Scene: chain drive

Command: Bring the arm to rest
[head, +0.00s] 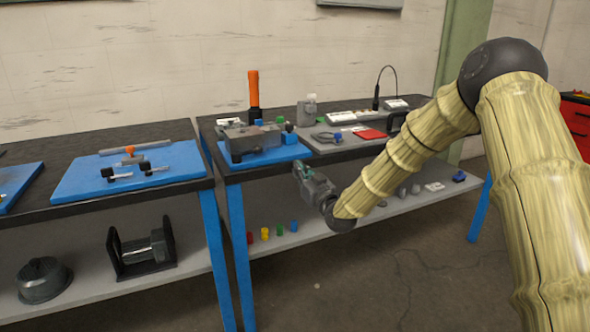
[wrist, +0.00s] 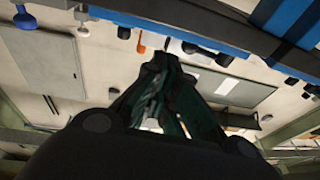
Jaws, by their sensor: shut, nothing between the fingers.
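My gripper (head: 300,169) is at the end of my arm, in front of the right-hand table's front edge in the head view. It points up and to the left, near the level of the tabletop. In the wrist view the fingers (wrist: 160,62) come together at their tips, with nothing between them. The wrist view looks up past the table edge at the wall and ceiling. My arm reaches in from the right side of the head view, bent at a dark elbow joint.
The right table (head: 215,150) holds a grey device on a blue mat, an orange-handled tool (head: 254,90), a grey tray and a red pad (head: 370,134). A left table has a blue mat (head: 75,185) with small parts. Lower shelves hold several small items. The floor in front is clear.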

